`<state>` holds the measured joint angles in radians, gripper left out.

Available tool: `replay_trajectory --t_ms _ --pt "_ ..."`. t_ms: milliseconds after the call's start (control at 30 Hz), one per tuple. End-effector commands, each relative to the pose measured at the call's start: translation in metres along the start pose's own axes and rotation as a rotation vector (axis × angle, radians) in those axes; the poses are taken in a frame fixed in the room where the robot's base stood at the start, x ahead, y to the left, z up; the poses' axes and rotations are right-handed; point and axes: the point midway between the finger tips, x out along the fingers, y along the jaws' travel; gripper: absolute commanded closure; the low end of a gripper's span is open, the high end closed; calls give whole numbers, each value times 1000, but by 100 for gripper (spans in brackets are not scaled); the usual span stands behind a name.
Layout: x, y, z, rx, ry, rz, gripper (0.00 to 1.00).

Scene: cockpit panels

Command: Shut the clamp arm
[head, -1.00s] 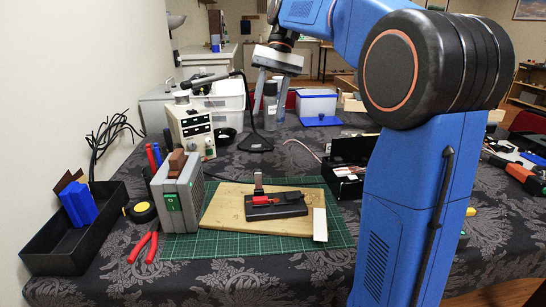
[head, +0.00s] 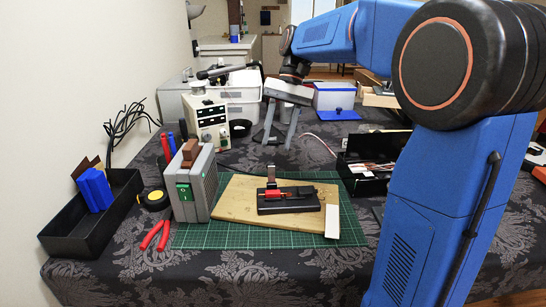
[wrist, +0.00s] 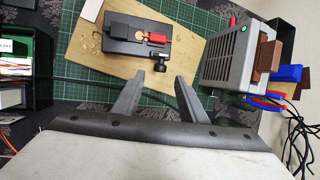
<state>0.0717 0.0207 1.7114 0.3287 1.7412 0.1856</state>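The clamp (head: 288,199) has a black base and a red part, and lies on a wooden board (head: 236,209). Its clamp arm (head: 271,178) stands upright from the base in the head view. The clamp also shows at the top of the wrist view (wrist: 129,38), with a round black knob at its near end. My gripper (head: 279,143) is open and empty, above and behind the clamp in the head view. In the wrist view its two fingers (wrist: 159,80) are spread apart, short of the clamp and not touching it.
A black open box (head: 370,183) with wires stands to the right. A green cutting mat (head: 215,235) lies under the board.

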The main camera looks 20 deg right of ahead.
Motion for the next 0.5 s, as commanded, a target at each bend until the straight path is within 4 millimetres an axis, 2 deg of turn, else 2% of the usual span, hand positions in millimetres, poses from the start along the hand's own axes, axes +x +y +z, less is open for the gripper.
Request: replay_trajectory --t_ms 200,500 --pt "35 0 1 -1 -2 1 62" --pt "55 0 0 0 0 0 62"
